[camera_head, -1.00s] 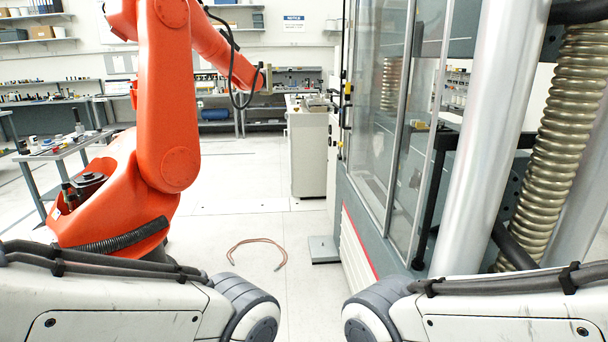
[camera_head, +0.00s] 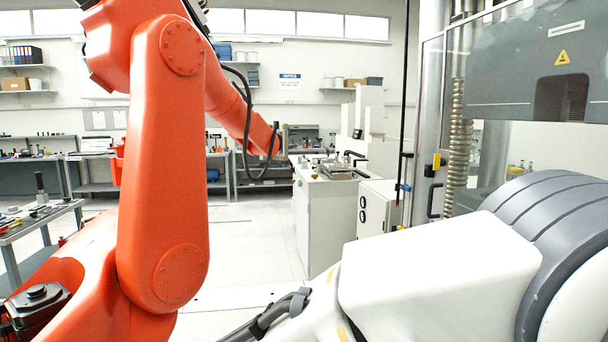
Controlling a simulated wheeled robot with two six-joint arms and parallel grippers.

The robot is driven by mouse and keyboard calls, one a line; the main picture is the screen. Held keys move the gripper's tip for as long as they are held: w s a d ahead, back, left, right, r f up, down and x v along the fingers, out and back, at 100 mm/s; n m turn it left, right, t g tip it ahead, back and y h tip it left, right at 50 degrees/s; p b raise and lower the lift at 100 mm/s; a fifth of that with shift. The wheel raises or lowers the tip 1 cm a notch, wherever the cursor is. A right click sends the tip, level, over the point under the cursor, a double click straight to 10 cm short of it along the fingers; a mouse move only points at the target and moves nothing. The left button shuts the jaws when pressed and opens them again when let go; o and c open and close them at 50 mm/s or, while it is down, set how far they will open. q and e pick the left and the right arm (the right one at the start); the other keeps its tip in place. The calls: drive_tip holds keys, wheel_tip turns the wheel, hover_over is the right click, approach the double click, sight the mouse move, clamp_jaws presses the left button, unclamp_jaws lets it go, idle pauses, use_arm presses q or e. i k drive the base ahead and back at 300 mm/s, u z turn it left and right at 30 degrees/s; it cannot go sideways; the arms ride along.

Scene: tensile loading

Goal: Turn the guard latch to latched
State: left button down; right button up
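The glass guard door (camera_head: 432,100) of the testing machine stands at the right of the head view. A small yellow and black fitting (camera_head: 437,161) sits on its edge, above a black bar handle (camera_head: 433,201). This fitting may be the guard latch, but it is too small to tell its position. A white and grey link of one of my arms fills the lower right and hides the lower part of the machine. Neither of my grippers is in view.
A large orange robot arm (camera_head: 165,160) stands close on the left. Behind it are a side table (camera_head: 35,222) and wall benches. A white cabinet (camera_head: 328,215) and a white box (camera_head: 378,208) stand mid-room. Floor is clear between orange arm and cabinet.

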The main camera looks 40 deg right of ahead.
sight(438, 162)
drive_tip(key=z, duration=0.5)
drive_tip(key=i, duration=1.85)
drive_tip(key=z, duration=1.05)
drive_tip(key=i, duration=0.3)
drive_tip(key=z, duration=0.2)
